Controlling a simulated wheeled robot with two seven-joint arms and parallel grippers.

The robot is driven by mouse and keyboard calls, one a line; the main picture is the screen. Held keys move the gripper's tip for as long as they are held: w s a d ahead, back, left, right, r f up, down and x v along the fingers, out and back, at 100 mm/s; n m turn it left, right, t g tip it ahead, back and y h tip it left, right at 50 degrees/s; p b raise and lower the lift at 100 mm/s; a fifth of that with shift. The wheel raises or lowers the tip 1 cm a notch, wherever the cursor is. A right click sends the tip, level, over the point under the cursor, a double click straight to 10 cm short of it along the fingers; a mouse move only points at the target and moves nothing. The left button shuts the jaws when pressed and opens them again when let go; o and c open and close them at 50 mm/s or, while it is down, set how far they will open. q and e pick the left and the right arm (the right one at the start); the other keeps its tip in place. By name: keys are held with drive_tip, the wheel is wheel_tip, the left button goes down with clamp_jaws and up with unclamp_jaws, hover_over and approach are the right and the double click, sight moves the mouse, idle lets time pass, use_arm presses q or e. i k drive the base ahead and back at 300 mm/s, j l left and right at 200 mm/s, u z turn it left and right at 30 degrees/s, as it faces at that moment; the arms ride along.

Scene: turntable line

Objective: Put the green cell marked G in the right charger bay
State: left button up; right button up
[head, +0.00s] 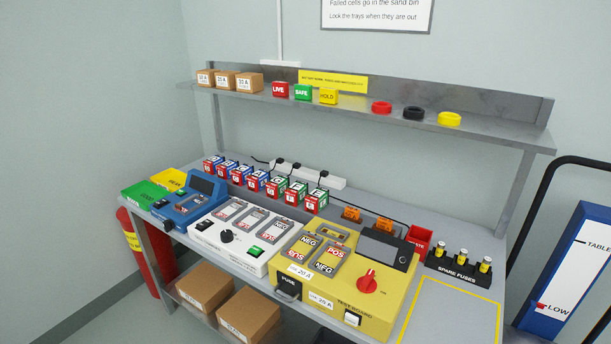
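A row of several cells stands along the back of the bench, some with blue tops and some with green tops. The green cell at the right end (316,201) stands upright; its letter is too small to read surely. Two more green cells, a middle one (296,192) and a left one (277,185), stand left of it. A white unit (205,236) in front of the row has three bays side by side; I cannot read a name that marks it as the charger. Its right bay (281,230) shows a labelled floor and no cell. Neither gripper shows.
A yellow test board (375,317) with a red knob stands right of the white unit, a blue device (192,206) left of it. Spare fuses (461,258) and a red bin (419,237) are at the right. A shelf (360,112) overhangs the back. The yellow-outlined area (450,315) is clear.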

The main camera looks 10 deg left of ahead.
sight(250, 224)
drive_tip(key=i+j+z, duration=0.15)
drive_tip(key=j+z, duration=0.15)
drive_tip(key=j, duration=0.2)
drive_tip(key=i+j+z, duration=0.1)
drive_tip(key=j+z, duration=0.2)
drive_tip(key=j, duration=0.25)
drive_tip(key=j+z, duration=0.25)
drive_tip(key=j, duration=0.3)
drive_tip(key=j+z, duration=0.3)
drive_tip(key=j, duration=0.3)
drive_tip(key=j+z, duration=0.3)
drive_tip(key=j, duration=0.3)
drive_tip(key=k+j+z, duration=0.1)
drive_tip(key=j+z, duration=0.2)
drive_tip(key=j, duration=0.25)
drive_tip(key=k+j+z, duration=0.3)
drive_tip(key=j, duration=0.2)
drive_tip(key=k+j+z, duration=0.1)
drive_tip(key=j+z, duration=0.15)
drive_tip(key=j, duration=0.25)
